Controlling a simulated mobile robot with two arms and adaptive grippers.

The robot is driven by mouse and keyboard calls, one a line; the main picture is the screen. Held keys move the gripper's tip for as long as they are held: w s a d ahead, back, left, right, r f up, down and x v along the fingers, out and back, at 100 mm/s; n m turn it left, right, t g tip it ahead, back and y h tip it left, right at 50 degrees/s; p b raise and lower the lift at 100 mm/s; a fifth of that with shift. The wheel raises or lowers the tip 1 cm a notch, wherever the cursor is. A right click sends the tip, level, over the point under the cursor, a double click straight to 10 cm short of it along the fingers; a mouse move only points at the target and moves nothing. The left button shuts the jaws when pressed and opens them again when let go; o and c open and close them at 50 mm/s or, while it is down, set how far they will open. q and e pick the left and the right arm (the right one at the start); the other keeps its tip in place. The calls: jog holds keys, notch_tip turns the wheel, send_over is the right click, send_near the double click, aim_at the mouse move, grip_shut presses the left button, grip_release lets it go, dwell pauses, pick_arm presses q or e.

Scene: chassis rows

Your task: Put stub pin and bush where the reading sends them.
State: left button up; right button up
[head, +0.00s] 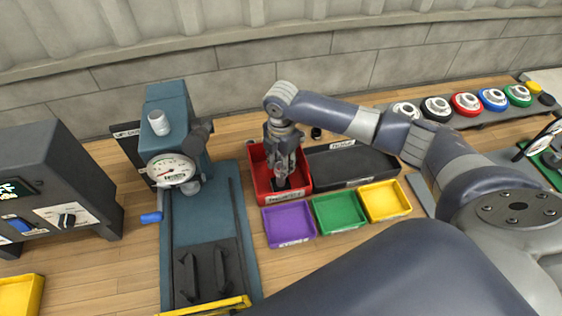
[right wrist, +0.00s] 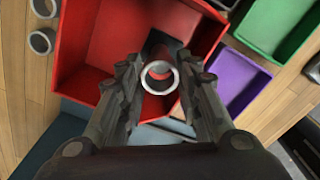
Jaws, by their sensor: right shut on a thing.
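My right gripper (head: 284,180) reaches down into the red tray (head: 300,196), fingers pointing down. In the right wrist view it is shut on a hollow grey metal cylinder, the bush (right wrist: 158,78), seen end-on between the fingertips. The red tray (right wrist: 110,45) lies beneath it; I cannot tell whether the bush touches the tray floor. The gauge (head: 172,169) on the blue press has a white dial with a red mark; its reading is too small to tell. I cannot make out a stub pin. My left gripper is not in view.
Purple (head: 289,224), green (head: 339,211) and yellow (head: 385,200) trays stand in front. A black tray (head: 350,164) is right of the red one. Two loose grey rings (right wrist: 42,40) lie beside the red tray. The blue press (head: 212,240) stands left.

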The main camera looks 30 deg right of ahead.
jog(key=shift+f, duration=1.15)
dwell(1.2)
jog(key=shift+f, duration=0.65)
jog(key=o, duration=1.2)
notch_tip(320, 180, up, 12)
